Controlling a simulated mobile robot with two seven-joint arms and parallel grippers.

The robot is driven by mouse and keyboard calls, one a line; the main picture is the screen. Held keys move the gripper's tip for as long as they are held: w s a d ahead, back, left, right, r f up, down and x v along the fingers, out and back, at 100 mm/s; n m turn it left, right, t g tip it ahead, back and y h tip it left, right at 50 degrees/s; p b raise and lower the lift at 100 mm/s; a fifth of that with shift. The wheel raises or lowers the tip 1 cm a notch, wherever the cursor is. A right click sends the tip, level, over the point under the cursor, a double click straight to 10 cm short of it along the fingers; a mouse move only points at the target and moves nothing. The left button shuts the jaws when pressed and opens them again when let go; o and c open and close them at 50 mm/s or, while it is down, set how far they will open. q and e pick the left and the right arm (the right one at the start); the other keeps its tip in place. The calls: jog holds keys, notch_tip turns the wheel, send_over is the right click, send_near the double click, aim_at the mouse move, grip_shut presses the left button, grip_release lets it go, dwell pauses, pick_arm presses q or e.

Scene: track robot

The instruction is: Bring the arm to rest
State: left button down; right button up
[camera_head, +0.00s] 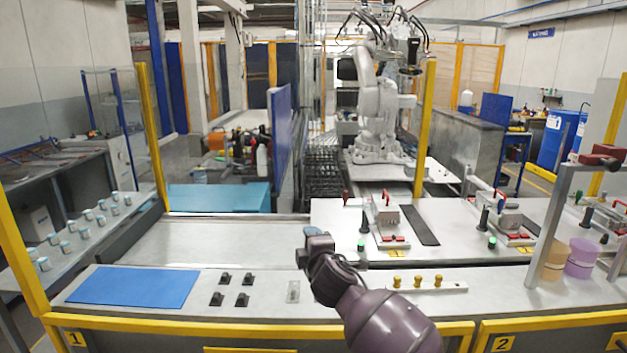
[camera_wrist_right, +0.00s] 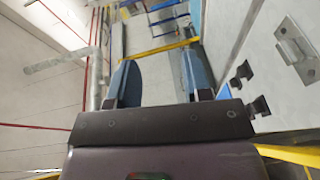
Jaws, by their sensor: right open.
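My right arm (camera_head: 385,318) comes in from the bottom of the head view, right of the middle. Its gripper (camera_head: 314,242) is over the front edge of the workbench (camera_head: 240,240). In the right wrist view the two blue-grey fingers (camera_wrist_right: 156,72) are apart, with nothing between them. The head view shows this gripper small and partly turned away. My left arm and gripper are not in view.
A blue mat (camera_head: 133,287), several black clips (camera_head: 224,279), a metal plate (camera_head: 293,291) and yellow knobs (camera_head: 418,281) lie along the front ledge. Clamp fixtures (camera_head: 385,215) stand to the right. A yellow post (camera_head: 425,130) rises behind. The left bench surface is clear.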

jog(key=s+d+f+m+g+h, duration=0.1)
jog(key=s+d+f+m, duration=0.5)
jog(key=s, duration=0.8)
jog(key=s+d+f+m+g+h+b, duration=0.1)
jog(key=s+d+f+m, duration=0.5)
jog(key=s+d+f, duration=0.7)
jog(key=s+d+f+m+g+h+b, duration=0.1)
jog(key=s+d+f+m+g+h, duration=0.1)
jog(key=s+d+f+m, duration=0.5)
jog(key=s+d+f+g, duration=0.1)
jog(key=s+d+f, duration=0.1)
jog(key=s+f, duration=0.3)
jog(key=shift+s+d+f+h, duration=0.15)
jog(key=shift+s+f+h, duration=0.15)
jog(key=shift+s, duration=1.25)
